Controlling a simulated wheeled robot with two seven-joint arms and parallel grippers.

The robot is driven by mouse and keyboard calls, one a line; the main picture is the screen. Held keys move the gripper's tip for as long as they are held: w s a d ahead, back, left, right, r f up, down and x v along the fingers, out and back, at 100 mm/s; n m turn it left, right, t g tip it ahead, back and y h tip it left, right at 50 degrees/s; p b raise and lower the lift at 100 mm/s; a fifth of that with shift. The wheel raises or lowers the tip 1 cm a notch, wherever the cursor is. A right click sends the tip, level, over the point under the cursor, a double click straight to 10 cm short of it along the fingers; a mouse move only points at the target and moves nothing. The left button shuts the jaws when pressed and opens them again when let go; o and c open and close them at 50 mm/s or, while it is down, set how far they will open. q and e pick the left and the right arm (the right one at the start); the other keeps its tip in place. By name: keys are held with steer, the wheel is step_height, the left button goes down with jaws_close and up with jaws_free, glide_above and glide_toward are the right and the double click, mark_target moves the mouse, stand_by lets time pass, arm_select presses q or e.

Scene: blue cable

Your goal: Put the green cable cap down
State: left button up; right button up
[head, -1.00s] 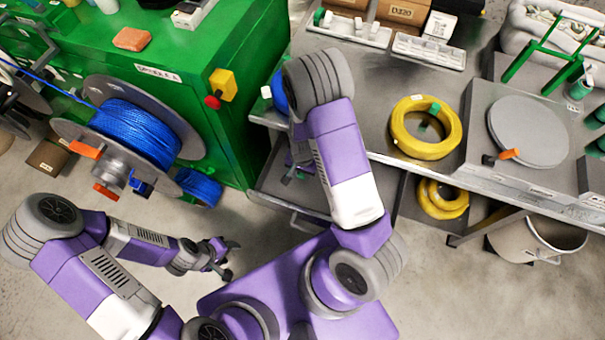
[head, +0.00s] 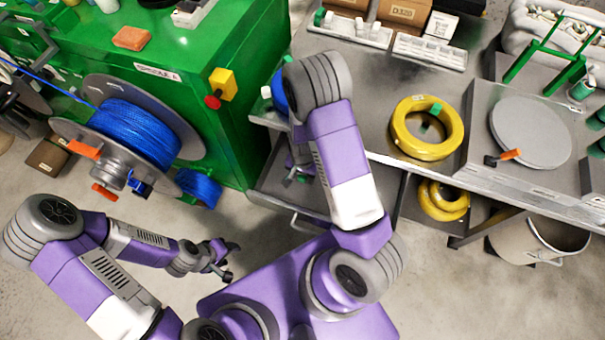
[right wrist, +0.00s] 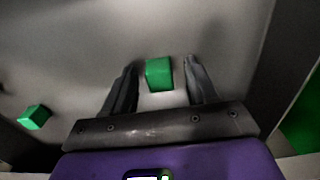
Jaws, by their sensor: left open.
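A green cable cap (right wrist: 159,73) sits on a grey surface between the spread fingers of my right gripper (right wrist: 160,72) in the right wrist view. Gaps show on both sides of it, so the gripper is open around it. A second green cap (right wrist: 34,117) lies further left on the same surface. In the head view my right gripper is low at the open drawer, mostly hidden by my arm, with a bit of green (head: 302,179) beside it. My left gripper (head: 226,259) is open and empty over the floor.
A green cabinet (head: 240,125) and a blue cable spool (head: 135,130) stand at left. The workbench (head: 375,95) carries a yellow cable coil (head: 428,127) and a round grey plate (head: 530,132). The drawer (head: 290,205) sits under the bench edge.

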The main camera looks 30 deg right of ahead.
steer(key=shift+r+p, duration=0.45)
steer(key=shift+r, duration=0.15)
step_height(320, 180, up, 12)
steer(key=p, duration=0.5)
